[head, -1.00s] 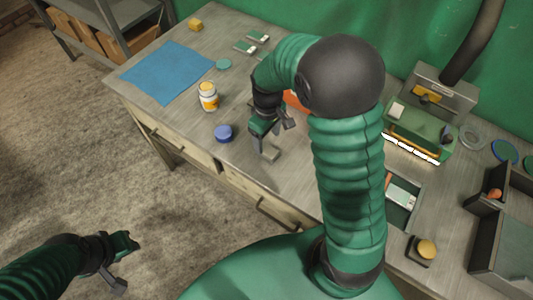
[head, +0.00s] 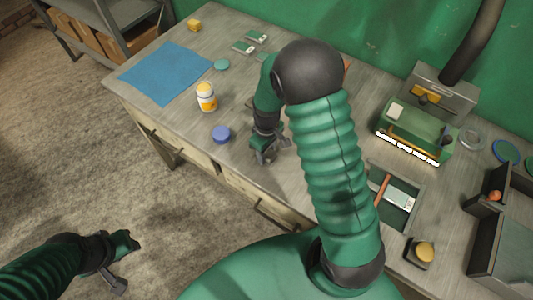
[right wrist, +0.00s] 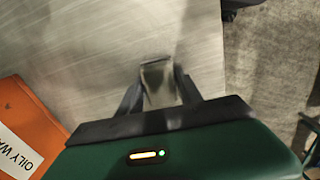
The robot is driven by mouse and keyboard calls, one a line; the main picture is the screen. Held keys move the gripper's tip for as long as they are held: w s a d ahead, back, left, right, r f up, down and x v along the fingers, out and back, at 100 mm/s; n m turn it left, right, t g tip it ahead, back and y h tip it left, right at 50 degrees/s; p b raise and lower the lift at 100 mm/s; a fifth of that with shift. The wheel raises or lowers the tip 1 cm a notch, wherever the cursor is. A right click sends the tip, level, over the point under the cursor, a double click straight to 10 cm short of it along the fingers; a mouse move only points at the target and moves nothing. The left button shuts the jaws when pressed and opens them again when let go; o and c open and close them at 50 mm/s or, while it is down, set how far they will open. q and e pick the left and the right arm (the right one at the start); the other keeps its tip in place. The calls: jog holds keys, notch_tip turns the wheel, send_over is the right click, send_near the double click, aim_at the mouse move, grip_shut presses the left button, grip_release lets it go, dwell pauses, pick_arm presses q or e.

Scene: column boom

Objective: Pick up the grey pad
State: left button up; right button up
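The grey pad (right wrist: 158,84) shows in the right wrist view as a small grey-beige block on the table, between my right gripper's two dark fingers. My right gripper (right wrist: 160,90) is open around it, with a narrow gap at the right finger. In the head view my right gripper (head: 268,152) is low at the table's front part, right of the blue lid, and hides most of the pad. My left gripper (head: 124,262) is open and empty, out over the floor at the lower left.
A blue lid (head: 221,134) and a white-and-orange bottle (head: 206,97) stand left of my right gripper. An orange labelled box (right wrist: 28,125) lies close in the right wrist view. A green machine (head: 415,133) and a recessed tray (head: 407,213) are to the right.

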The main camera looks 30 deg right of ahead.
jog(key=shift+d, duration=0.1)
jog(key=shift+c, duration=1.1)
jog(key=c, duration=0.5)
jog(key=shift+a, duration=0.3)
jog(key=shift+c, duration=0.4)
jog(key=shift+r, duration=0.15)
jog(key=shift+r, duration=0.25)
notch_tip(320, 180, up, 3)
jog(key=shift+a+f, duration=0.1)
jog(key=shift+f, duration=0.05)
jog(key=s+a+b, duration=0.1)
jog(key=s+a, duration=0.2)
jog(key=a, duration=0.4)
jog(key=s+a+r, duration=0.1)
jog(key=s+a, duration=0.2)
jog(key=a, duration=0.4)
jog(key=shift+a+r+b, duration=0.25)
jog(key=shift+b, duration=0.1)
